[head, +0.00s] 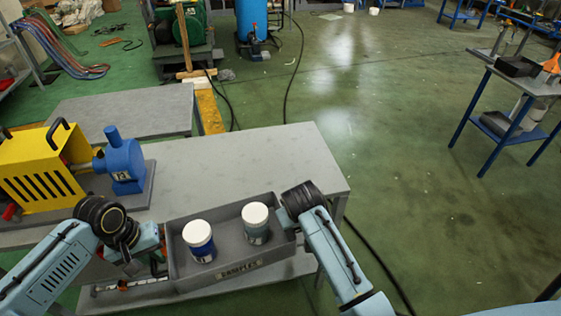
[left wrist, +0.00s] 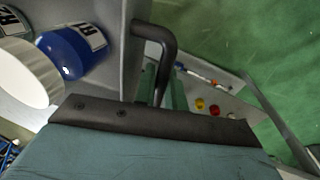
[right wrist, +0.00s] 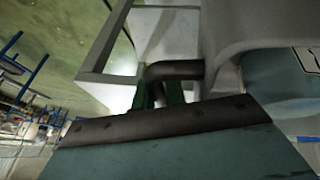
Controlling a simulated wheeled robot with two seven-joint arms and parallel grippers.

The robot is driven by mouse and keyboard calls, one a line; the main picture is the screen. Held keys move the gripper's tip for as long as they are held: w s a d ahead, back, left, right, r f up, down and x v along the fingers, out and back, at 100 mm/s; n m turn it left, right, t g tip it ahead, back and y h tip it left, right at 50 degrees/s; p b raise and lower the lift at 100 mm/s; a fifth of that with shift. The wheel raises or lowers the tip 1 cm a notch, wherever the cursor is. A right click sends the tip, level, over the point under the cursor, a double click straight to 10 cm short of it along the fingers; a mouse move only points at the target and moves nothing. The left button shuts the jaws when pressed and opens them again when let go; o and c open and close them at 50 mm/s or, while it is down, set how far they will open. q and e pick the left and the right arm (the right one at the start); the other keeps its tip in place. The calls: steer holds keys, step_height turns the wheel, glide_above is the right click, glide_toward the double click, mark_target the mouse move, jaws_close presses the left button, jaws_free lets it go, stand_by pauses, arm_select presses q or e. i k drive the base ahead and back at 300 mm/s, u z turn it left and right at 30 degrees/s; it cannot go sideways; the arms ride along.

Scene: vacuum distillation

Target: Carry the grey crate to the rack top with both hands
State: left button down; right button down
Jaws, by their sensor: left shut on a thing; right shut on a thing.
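The grey crate (head: 218,277), labelled SAMPLES, is at the near edge of the grey table in the head view. It looks level. A blue jar (head: 201,250) and a grey-green jar (head: 256,233), both white-lidded, stand upright inside. My left gripper (head: 157,257) is shut on the crate's dark left handle, which shows in the left wrist view (left wrist: 168,45). My right gripper (right wrist: 160,95) is shut on the other dark handle (right wrist: 175,70) in the right wrist view; its fingers are mostly hidden in the head view. Whether the crate touches the table is unclear.
The grey table (head: 240,160) is bare behind the crate. A yellow machine (head: 38,172) with a blue pump (head: 122,163) stands on its left. Open green floor (head: 400,190) lies to the right, with a black cable. A blue-legged stand (head: 520,95) is at the far right.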

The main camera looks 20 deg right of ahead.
mark_target(244, 163)
steer(key=z, duration=0.3)
steer(key=i, duration=1)
